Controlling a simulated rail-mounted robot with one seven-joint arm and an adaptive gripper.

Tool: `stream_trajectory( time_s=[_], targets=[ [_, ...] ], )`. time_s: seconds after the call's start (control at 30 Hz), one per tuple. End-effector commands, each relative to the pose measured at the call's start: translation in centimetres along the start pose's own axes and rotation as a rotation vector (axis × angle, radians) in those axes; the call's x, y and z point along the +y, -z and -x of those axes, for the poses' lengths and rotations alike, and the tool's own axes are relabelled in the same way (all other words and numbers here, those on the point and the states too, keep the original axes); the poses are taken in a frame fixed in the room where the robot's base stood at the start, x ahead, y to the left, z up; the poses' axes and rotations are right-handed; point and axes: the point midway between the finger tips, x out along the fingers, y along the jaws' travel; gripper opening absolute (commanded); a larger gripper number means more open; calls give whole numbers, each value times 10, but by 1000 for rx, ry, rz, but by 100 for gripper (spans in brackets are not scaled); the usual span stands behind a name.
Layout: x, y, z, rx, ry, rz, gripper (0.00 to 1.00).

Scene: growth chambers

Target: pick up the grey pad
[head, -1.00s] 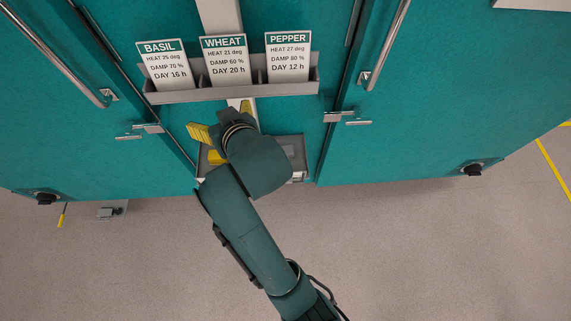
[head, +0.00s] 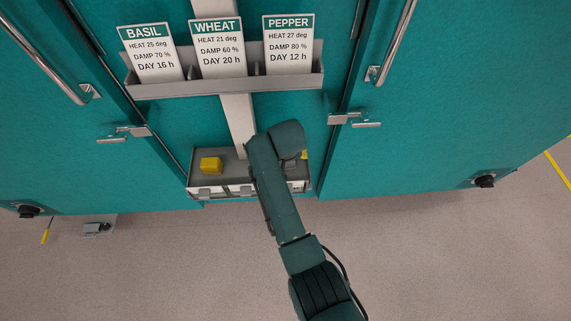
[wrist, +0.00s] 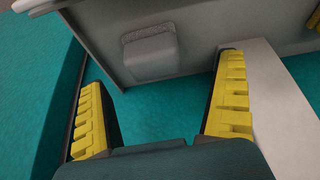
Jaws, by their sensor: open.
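A grey pad (wrist: 150,53) shows in the wrist view as a small rounded block with a rough-textured edge, set against a grey tray surface (wrist: 195,40). My gripper (wrist: 162,85) is open and empty. Its two yellow ridged fingers stand apart, with the pad ahead and between their lines, not touched. In the head view my arm covers most of the gripper, and only a yellow bit of a finger (head: 304,154) shows at the right of the lower tray (head: 234,158). I cannot make out the pad in that view.
A yellow block (head: 211,165) sits in the lower tray's left part. A white post (head: 239,120) rises behind it to a rack (head: 225,84) with three cards. Teal chamber doors with metal handles stand on both sides.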

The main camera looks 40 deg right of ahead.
Motion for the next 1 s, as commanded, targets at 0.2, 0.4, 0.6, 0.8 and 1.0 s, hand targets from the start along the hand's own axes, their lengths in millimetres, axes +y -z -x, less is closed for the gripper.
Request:
stream_trajectory(
  time_s=[0.2, 0.4, 0.6, 0.8, 1.0],
  targets=[
    [8, -7, -40, 0, 0, -2, 100],
    [7, -4, -54, 1, 1, 0, 100],
    [7, -4, -52, 1, 1, 0, 94],
    [7, -4, -52, 1, 1, 0, 56],
    [7, -4, -52, 2, 1, 0, 27]
  ],
)
